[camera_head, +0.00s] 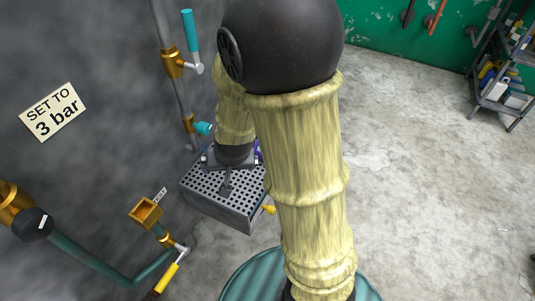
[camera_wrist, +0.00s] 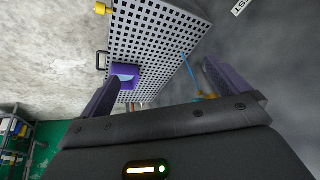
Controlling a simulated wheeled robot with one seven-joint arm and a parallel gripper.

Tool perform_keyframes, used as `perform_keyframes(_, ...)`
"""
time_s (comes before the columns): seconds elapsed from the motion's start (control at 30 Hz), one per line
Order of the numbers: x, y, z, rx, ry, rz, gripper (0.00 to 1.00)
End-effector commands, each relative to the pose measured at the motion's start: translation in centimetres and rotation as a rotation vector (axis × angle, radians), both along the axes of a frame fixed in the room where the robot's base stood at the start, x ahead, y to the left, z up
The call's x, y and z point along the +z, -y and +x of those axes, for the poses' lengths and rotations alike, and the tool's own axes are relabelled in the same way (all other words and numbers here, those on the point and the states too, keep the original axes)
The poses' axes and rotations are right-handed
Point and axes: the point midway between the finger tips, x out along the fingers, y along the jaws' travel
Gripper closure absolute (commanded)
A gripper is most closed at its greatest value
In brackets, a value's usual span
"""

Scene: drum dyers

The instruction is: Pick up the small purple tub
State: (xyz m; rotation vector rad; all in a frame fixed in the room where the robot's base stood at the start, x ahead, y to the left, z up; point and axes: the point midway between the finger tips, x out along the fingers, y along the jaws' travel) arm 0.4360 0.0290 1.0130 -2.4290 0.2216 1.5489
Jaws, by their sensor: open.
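The small purple tub (camera_wrist: 125,71) stands on the perforated metal grate (camera_wrist: 155,35), near its edge, in the wrist view. Its inside looks pale blue. My gripper (camera_wrist: 162,72) is open, with its two purple fingers wide apart and nothing held between them. The tub appears just beyond the tip of the left finger, off to the left of the middle of the jaws. I cannot tell whether they touch. In the head view, my gripper (camera_head: 231,163) is over the grate (camera_head: 215,188), and my arm hides most of that area. A purple sliver there is too small to identify.
A grey wall with pipes and a yellow-handled valve (camera_head: 168,277) stands close on the left. A yellow tap (camera_head: 269,209) sticks out of the grate box. Open concrete floor lies right, with a shelf rack (camera_head: 505,75) beyond.

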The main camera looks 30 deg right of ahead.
Motion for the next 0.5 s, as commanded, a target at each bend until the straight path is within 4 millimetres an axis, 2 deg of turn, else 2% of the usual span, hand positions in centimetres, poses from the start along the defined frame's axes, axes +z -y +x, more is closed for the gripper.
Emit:
perform_keyframes(0.03, -2.7, -0.3, 1.4, -0.056, 0.028, -0.008, 0.00)
perform_keyframes(0.2, -7.9, 0.7, 5.7, -0.278, 0.175, -0.089, 0.00)
perform_keyframes(0.4, -12.6, 3.4, 8.0, -0.499, 0.379, -0.300, 0.00)
perform_keyframes(0.5, -13.7, 4.6, 8.2, -0.579, 0.486, -0.420, 0.00)
